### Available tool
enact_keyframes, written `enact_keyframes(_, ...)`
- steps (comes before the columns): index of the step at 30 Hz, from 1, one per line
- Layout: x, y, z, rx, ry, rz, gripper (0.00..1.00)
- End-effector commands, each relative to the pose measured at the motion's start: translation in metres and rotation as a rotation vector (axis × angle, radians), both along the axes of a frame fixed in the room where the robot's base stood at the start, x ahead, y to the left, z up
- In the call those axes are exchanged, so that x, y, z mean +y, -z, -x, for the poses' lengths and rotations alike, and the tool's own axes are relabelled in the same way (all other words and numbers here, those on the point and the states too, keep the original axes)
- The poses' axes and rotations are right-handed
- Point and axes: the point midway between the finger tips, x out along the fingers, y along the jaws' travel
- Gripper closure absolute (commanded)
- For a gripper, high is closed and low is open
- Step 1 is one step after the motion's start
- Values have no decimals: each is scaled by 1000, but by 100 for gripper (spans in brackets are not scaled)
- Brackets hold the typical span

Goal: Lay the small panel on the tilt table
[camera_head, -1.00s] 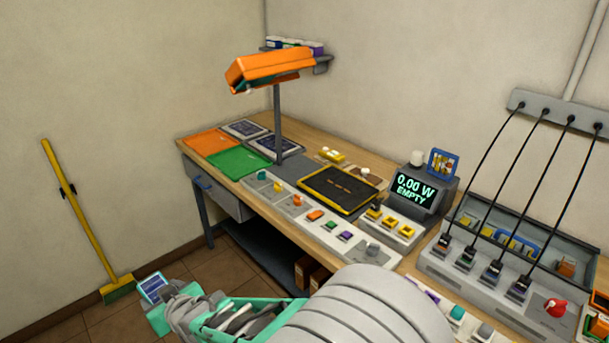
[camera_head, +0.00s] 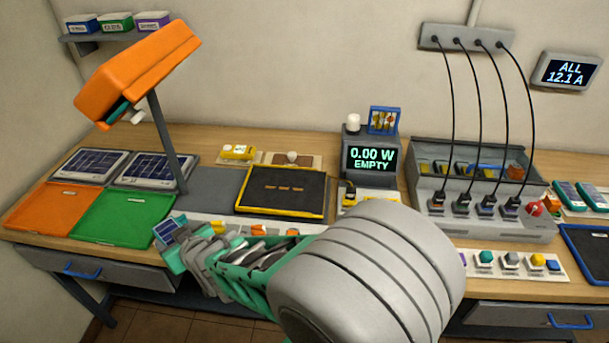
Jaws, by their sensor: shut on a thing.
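The small panel (camera_head: 166,231), a blue solar cell piece, is held by my gripper (camera_head: 177,246) at the lower left, in front of the desk's front edge in the picture. My gripper is shut on it; the fingers are small and partly blurred together. A dark board with a yellow rim (camera_head: 283,208), which looks like the tilt table, lies flat in the middle of the desk, with a few small orange marks and no panel on it. It is to the right of and behind my gripper, well apart from it.
An orange lamp (camera_head: 140,75) on a post (camera_head: 166,140) overhangs the left side. An orange mat (camera_head: 42,211), a green mat (camera_head: 122,220) and two larger panels (camera_head: 92,166) lie there. A display (camera_head: 372,160) reads 0.00 W EMPTY. A cabled charger (camera_head: 480,228) stands right.

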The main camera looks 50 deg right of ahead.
Motion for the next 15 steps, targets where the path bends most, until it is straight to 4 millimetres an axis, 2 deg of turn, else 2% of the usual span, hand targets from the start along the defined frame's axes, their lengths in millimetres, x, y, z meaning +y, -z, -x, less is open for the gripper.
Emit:
enact_keyframes(2, -12, 4, -5, 0, 20, -1, 90)
enact_keyframes(5, -47, 8, -17, -2, 66, -1, 90)
enact_keyframes(10, -143, 6, -28, -4, 145, 1, 90)
enact_keyframes(13, -203, -1, -20, -4, 167, 3, 90)
enact_keyframes(15, -245, -8, -8, -5, 174, 3, 90)
